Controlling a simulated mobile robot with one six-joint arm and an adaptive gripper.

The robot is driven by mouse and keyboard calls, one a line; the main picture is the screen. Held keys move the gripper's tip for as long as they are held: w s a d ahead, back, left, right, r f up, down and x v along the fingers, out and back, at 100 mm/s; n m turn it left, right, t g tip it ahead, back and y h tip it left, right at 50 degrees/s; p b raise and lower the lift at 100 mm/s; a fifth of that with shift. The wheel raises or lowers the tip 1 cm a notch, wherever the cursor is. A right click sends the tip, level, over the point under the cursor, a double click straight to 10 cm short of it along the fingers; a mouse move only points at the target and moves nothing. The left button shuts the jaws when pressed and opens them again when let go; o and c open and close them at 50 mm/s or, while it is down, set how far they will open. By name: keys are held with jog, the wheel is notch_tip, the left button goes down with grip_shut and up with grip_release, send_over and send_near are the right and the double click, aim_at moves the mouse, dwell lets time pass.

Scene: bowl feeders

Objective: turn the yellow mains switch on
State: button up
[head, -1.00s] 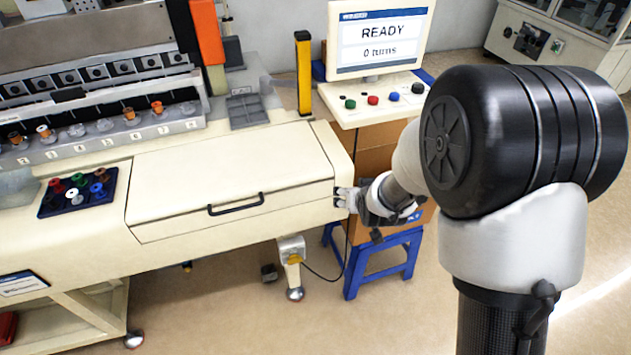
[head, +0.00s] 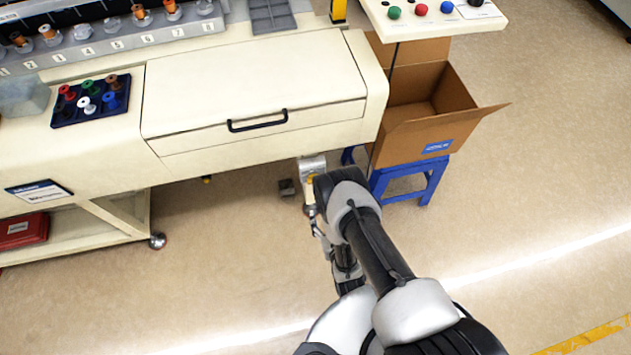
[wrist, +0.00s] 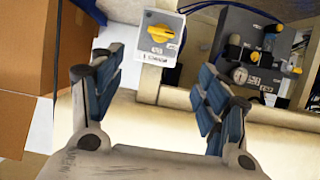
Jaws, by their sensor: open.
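The yellow mains switch (wrist: 160,34) is a yellow rotary knob on a light grey box. In the wrist view it is at the top centre, beyond my fingertips and nearly centred between them. Its printed marks are too small to read, so I cannot tell its setting. In the head view the switch box (head: 312,166) hangs under the front edge of the cream machine, partly hidden by my arm. My gripper (wrist: 158,72) is open and empty, its two blue-padded fingers apart and not touching the knob. In the head view my arm hides much of the gripper.
An open cardboard box (head: 428,122) stands on a blue stool (head: 410,178) right of the switch. A grey panel with valves and a gauge (wrist: 255,55) is right of the switch in the wrist view. The machine's drawer (head: 265,130) is above. The floor in front is clear.

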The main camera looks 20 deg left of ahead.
jog(key=b+x, duration=0.6)
jog(key=x, duration=1.1)
jog(key=shift+b, duration=0.35)
jog(key=shift+c, duration=0.3)
jog(key=c, duration=1)
